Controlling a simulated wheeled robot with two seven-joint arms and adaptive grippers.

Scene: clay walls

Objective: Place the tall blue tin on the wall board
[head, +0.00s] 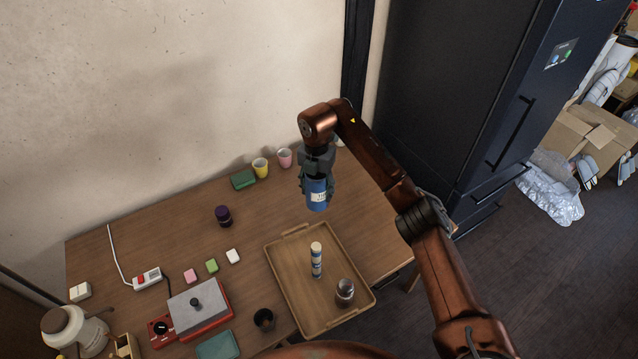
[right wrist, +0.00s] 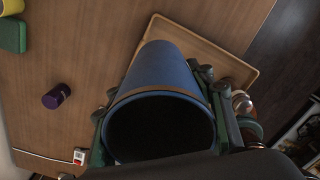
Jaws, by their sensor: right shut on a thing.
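My right gripper (head: 317,176) is shut on a blue tin (head: 317,199) with a pale label. It holds the tin roughly upright, apparently above the table, near its back right. In the right wrist view, the tin (right wrist: 165,72) fills the middle, its dark round end facing the camera, with the green-grey fingers on both sides. A slimmer blue-and-white container (head: 316,262) with a cream cap stands on the tray. I see no wall board in either view; the bare plaster wall (head: 170,90) rises behind the table. My left gripper is not in view.
The wooden table (head: 160,235) carries a tan tray (head: 284,280) with a jar (head: 345,290), a yellow cup (head: 261,167), a pink cup (head: 285,157), a green box (head: 243,179) and a purple container (head: 223,216). A dark cabinet (head: 455,95) stands at the right.

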